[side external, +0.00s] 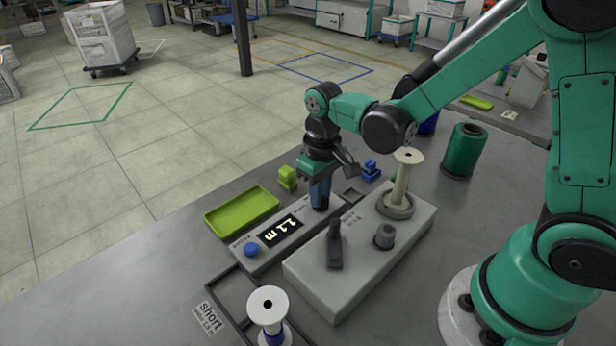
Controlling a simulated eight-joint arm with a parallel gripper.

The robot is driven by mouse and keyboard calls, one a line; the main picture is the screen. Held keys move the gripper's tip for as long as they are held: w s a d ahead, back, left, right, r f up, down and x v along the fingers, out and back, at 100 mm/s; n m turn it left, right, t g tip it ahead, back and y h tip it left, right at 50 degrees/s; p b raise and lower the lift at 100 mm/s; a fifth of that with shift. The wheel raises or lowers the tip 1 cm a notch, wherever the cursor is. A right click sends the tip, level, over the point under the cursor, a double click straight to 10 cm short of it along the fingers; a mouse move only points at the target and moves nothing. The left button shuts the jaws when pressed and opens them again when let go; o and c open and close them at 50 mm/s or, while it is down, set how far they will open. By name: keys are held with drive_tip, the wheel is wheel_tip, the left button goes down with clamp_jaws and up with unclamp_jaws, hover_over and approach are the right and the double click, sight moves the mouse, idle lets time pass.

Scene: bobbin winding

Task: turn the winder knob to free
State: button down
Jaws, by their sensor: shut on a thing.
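My gripper (320,194) points straight down over the far right end of the long grey display box (252,262). Its fingers are shut around the winder knob, which they hide, so I cannot read the knob's setting. The box has a dark display (281,233) reading about 1.1 m and a blue button (251,249) at its near left end. Beside it stands the pale grey winder block (345,285), with an upright dark lever (335,245), a short grey peg (384,237) and a cream spool (402,180) standing on a grey round base.
A green tray (241,213) lies left of the display box. Small yellow-green (288,178) and blue (371,170) pieces stand near my gripper. A dark green thread cone (464,150) is at the right. A white bobbin (268,304) stands near the "short" label (209,317) in front.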

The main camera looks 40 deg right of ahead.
drive_tip(key=shift+m, duration=0.3)
drive_tip(key=c, duration=0.8)
unclamp_jaws()
drive_tip(key=shift+r, duration=0.15)
drive_tip(key=shift+r, duration=2.7)
drive_tip(key=shift+s+d+r+t, duration=0.1)
drive_tip(key=shift+s+r+t, duration=0.2)
drive_tip(key=shift+r, duration=0.15)
drive_tip(key=s+d+r+t, duration=0.1)
drive_tip(key=s+r+t, duration=0.3)
drive_tip(key=t, duration=0.2)
drive_tip(key=shift+s+d+t, duration=0.2)
drive_tip(key=shift+d+t, duration=0.1)
drive_tip(key=shift+d, duration=0.1)
